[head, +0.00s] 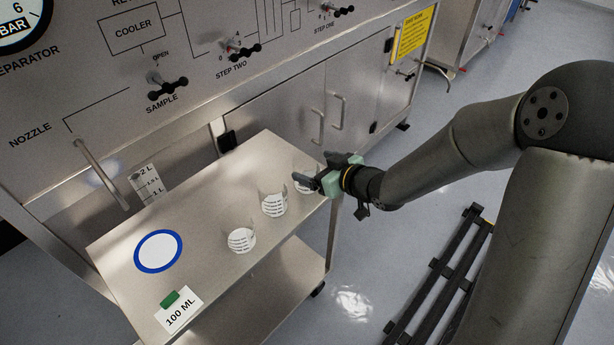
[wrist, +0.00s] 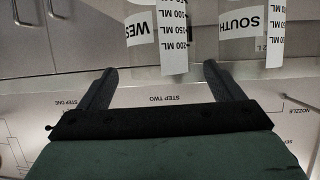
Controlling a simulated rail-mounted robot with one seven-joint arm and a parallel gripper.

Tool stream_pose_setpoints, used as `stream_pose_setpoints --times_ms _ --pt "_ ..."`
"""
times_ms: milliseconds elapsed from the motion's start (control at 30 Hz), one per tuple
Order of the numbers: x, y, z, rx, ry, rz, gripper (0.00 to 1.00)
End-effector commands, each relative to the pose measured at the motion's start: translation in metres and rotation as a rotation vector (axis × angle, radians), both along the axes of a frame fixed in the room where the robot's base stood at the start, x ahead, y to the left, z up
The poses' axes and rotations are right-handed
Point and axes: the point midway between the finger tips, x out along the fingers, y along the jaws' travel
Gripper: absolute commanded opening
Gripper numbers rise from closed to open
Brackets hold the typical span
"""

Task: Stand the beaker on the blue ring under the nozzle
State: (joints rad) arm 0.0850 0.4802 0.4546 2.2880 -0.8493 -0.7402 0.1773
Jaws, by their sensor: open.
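Three clear beakers with printed labels stand on the steel trolley top: a small one (head: 241,240), a middle one (head: 273,205) and a back one (head: 303,186), partly hidden by my gripper. My gripper (head: 308,182) is open at the back beaker. In the wrist view my gripper (wrist: 158,72) has its fingers apart, with a beaker labelled "WES…" (wrist: 143,40) ahead between them and one labelled "SOUTH" (wrist: 238,45) to the right. I cannot tell whether the fingers surround the beaker. The blue ring (head: 137,251) lies empty at the left. The nozzle (head: 101,175) is a slanted pipe above and behind it.
The panel with valve handles (head: 168,88) rises behind. Bare trolley top lies between the ring and the beakers.

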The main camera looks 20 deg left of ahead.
Motion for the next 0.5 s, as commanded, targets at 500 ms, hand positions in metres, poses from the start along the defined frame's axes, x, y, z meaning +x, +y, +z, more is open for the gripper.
stream_pose_setpoints --times_ms 500 --pt "0.026 0.045 -0.02 0.0 0.002 0.001 0.87"
